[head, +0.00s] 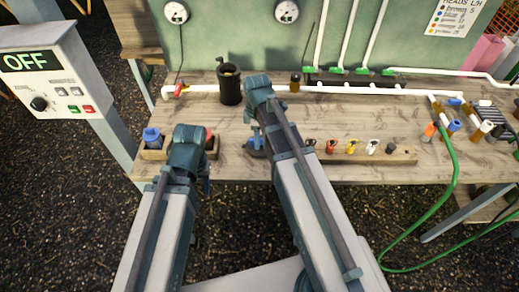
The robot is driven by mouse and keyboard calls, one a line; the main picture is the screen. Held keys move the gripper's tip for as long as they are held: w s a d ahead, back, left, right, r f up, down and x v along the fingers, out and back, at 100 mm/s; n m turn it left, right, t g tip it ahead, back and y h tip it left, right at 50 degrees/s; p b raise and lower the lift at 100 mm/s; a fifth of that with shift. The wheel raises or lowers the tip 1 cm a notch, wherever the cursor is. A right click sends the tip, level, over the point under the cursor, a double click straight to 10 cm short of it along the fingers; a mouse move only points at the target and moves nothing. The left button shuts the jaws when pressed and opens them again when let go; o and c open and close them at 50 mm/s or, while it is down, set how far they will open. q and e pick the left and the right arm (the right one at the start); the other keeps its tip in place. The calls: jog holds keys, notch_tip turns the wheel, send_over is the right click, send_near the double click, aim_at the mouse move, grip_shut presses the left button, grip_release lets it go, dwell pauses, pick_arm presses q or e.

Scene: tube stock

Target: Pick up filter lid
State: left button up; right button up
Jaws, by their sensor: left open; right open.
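A black cylindrical filter housing (229,88) stands upright at the back of the wooden table in the head view. Its top looks open, with something pale inside. I cannot pick out the filter lid with certainty. A dark low shape lies on the table under my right arm, partly hidden by it, and I cannot tell whether it is the lid. My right gripper (256,138) is low over the table in front of the housing, mostly hidden by its own arm, open. My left gripper (205,172) is at the table's front edge, open, its fingers largely hidden by its arm.
A wooden block (347,151) with several small coloured fittings lies right of my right arm. A small tray (151,153) with a blue piece sits at the left. White pipes (350,89) run along the back. A green hose (447,175) hangs over the front right edge.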

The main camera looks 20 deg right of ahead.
pick_arm(q)
jog(key=shift+r, duration=0.1)
pick_arm(e)
grip_shut()
jog(key=shift+r, duration=0.1)
dwell(0.3)
